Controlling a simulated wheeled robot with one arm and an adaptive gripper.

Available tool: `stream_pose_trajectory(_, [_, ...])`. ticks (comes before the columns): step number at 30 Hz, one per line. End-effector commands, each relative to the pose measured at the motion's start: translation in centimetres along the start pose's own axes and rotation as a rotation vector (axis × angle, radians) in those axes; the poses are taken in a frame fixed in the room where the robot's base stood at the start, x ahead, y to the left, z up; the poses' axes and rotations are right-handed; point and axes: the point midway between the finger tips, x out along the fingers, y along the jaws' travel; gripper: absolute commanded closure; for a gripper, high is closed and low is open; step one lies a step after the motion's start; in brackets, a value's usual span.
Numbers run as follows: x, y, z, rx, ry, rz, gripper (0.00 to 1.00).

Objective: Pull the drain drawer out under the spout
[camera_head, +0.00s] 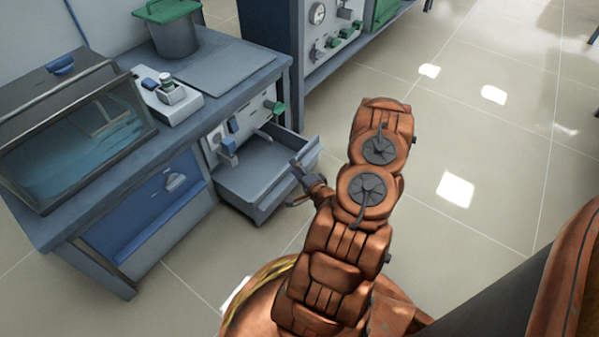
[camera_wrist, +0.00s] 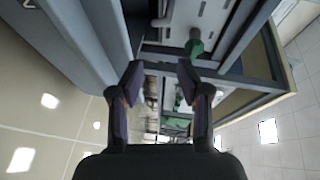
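The grey drain drawer (camera_head: 262,172) stands pulled out from the bench front in the head view, its tray empty. My gripper (camera_head: 299,172) is at the drawer's front edge on the right. In the wrist view my gripper (camera_wrist: 161,78) has its two fingers apart, with nothing visible held between them. Grey panels that look like the drawer (camera_wrist: 85,40) lie close beside the left finger; whether they touch is unclear.
A glass-fronted box (camera_head: 75,135), a small device (camera_head: 168,98) and a green-lidded pot (camera_head: 172,35) are on the bench top. A green knob (camera_head: 278,108) sticks out above the drawer. Another bench (camera_head: 330,45) stands behind. The floor at right is clear.

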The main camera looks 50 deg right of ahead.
Motion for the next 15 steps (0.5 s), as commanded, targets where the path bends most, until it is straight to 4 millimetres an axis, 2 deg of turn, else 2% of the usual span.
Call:
stream_pose_trajectory(6, [-0.6, 2.4, -0.7, 0.045, -0.008, 0.02, 0.6])
stream_pose_trajectory(15, [-2.3, 2.9, -0.6, 0.049, -0.009, 0.025, 0.6])
